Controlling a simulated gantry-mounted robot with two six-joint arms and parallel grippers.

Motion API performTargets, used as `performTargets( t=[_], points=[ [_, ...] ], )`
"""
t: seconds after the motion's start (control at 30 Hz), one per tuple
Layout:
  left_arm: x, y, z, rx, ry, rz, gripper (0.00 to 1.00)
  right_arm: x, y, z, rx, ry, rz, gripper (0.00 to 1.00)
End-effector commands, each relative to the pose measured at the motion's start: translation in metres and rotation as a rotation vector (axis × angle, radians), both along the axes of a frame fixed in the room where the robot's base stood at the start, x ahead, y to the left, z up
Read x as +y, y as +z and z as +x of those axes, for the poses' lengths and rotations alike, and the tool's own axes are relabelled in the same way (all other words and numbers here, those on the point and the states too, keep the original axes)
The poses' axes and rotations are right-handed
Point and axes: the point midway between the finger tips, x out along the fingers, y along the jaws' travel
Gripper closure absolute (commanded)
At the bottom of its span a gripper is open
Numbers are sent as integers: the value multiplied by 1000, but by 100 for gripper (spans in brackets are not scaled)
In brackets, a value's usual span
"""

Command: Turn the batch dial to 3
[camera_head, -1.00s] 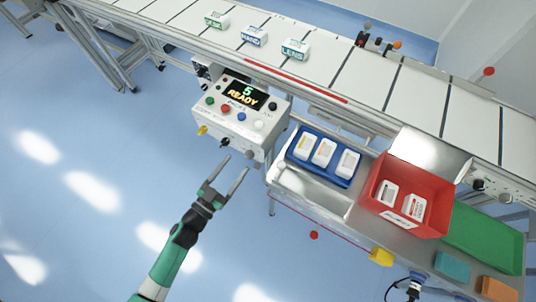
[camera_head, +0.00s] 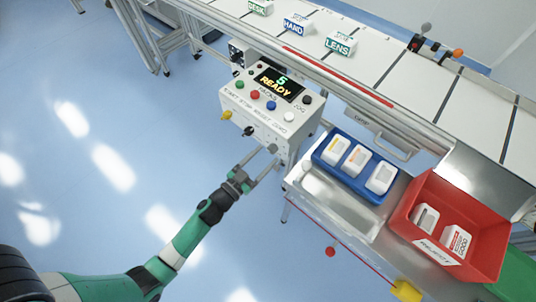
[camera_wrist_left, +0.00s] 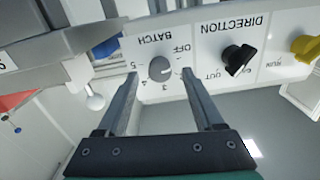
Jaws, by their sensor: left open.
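The batch dial (camera_wrist_left: 160,68) is a small round grey knob on the white control box, with OFF, 3, 4 and 5 marked around it upside down in the left wrist view. Its pointer is too small to read surely. In the head view the dial (camera_head: 272,149) is on the box's lower front. My left gripper (camera_head: 267,158) is open, its fingertips close to the dial. In the left wrist view its fingers (camera_wrist_left: 159,78) stand on either side of the knob, apart from it. The box display (camera_head: 279,84) reads "5 READY". My right gripper is not in view.
A black direction knob (camera_wrist_left: 238,58) and a yellow knob (camera_wrist_left: 305,48) sit beside the dial. Coloured buttons (camera_head: 255,95) are on the box top. A blue tray (camera_head: 327,162) and red bin (camera_head: 489,262) stand to the right, with the conveyor (camera_head: 350,62) behind. Floor on the left is clear.

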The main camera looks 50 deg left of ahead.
Motion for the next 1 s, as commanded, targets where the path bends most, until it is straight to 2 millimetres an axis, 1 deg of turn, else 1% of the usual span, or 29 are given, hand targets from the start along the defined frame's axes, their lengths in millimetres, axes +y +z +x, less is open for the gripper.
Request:
performTargets(
  t=[0.03, 0.17, 0.43, 0.47, 0.6, 0.77, 0.8, 0.83, 1.0],
  points=[
    [1, -2, 8, -2, -1, -1, 31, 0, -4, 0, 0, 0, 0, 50],
    [2, -1, 20, 0, -1, 0, 31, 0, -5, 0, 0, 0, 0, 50],
    [2, 0, 22, 1, 0, -1, 31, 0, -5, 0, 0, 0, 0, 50],
    [2, 0, 22, 1, 0, -1, 35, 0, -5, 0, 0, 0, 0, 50],
    [2, 0, 22, 1, 0, -1, 60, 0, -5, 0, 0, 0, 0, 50],
    [2, 0, 22, 1, 0, -1, 89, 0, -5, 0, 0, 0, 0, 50],
    [2, 0, 22, 1, 0, -1, 96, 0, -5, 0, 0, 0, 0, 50],
    [2, 0, 22, 1, 0, -1, 100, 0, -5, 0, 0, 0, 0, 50],
    [2, 0, 22, 1, 0, 0, 100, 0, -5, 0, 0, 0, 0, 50]
  ],
)
